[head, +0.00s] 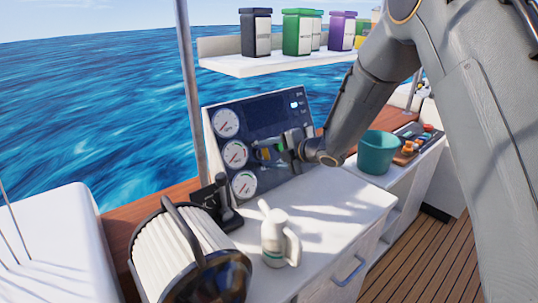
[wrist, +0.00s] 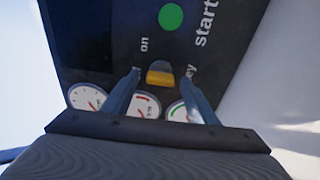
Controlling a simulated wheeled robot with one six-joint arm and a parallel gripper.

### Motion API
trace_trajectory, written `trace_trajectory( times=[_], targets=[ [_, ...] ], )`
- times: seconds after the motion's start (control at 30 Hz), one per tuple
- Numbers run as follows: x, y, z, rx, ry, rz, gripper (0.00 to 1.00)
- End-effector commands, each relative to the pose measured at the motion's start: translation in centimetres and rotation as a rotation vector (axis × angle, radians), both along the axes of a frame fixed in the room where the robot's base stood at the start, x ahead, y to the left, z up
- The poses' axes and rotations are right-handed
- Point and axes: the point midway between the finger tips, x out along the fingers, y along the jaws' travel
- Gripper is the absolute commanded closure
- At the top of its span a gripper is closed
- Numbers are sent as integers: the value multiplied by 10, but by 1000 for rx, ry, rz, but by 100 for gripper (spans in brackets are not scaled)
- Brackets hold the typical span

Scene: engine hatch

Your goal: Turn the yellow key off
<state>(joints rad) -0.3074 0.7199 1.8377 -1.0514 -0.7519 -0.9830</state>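The yellow key (wrist: 160,78) sits on the dark control panel (wrist: 100,40) and lies between my two fingertips in the wrist view. My gripper (wrist: 159,73) is open, with a finger on each side of the key and a narrow gap showing at each side. The word "on" is printed above and left of the key, and a partly hidden "key" label is by the right finger. In the head view, my gripper (head: 275,151) is at the panel (head: 265,112), and the yellow key (head: 265,154) shows small beside it. The key's exact turn is hard to tell.
A green start button (wrist: 171,17) is just above the key. White gauges (head: 235,154) line the panel's left side. A shelf of canisters (head: 297,33) is above.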

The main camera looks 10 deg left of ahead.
Motion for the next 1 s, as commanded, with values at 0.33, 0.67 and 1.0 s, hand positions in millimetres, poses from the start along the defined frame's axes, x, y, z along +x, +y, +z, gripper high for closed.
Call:
trace_trajectory(
  times=[0.33, 0.67, 1.0],
  targets=[
    [-7, -13, 7, 1, -1, 0, 47],
    [-30, -51, 28, 1, -2, -2, 47],
    [-36, -61, 33, 0, 0, -1, 47]
  ],
)
